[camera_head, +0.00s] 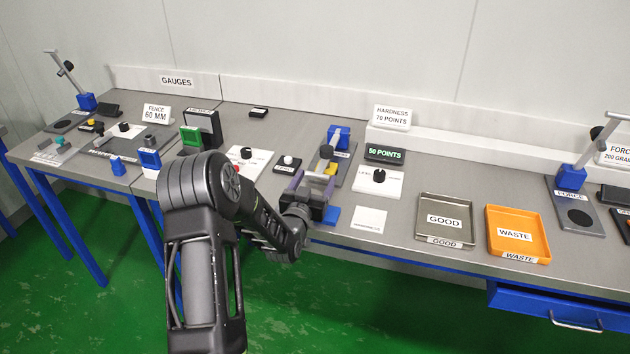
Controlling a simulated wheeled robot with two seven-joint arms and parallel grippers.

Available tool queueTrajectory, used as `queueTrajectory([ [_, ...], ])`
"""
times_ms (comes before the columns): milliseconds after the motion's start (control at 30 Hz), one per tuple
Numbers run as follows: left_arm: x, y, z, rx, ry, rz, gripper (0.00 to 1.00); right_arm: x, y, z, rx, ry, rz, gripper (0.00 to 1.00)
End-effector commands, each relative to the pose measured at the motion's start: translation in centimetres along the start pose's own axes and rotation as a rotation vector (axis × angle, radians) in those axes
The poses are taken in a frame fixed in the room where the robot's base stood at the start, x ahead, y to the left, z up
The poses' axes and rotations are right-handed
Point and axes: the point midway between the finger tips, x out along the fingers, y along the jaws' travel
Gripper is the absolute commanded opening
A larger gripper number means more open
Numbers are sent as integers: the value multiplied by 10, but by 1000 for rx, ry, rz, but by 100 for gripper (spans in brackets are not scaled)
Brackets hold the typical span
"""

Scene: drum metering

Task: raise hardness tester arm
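The hardness tester (339,136) stands at the middle of the bench, with a blue head block, a light arm, and a black and yellow part below it on a grey base. A display reading "50 POINTS" (385,154) is to its right, and a "HARDNESS 70 POINTS" sign (391,117) stands behind. My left gripper (312,183) is just in front of the tester, its two fingers apart and pointing at it. It hides the tester's front part, and I cannot tell whether it touches. My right gripper is not in view.
A white panel with a black knob (378,179) lies right of the tester, another knobbed panel (246,160) to its left. A grey "GOOD" tray (444,222) and an orange "WASTE" tray (517,234) are farther right. A blue-based force device (570,178) stands at far right.

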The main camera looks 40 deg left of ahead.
Motion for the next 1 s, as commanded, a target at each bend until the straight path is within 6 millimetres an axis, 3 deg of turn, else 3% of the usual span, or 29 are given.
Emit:
queueTrajectory([
  [833,0,0,0,0,0,0,2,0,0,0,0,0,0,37],
  [1000,0,0,0,0,0,0,0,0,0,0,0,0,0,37],
])
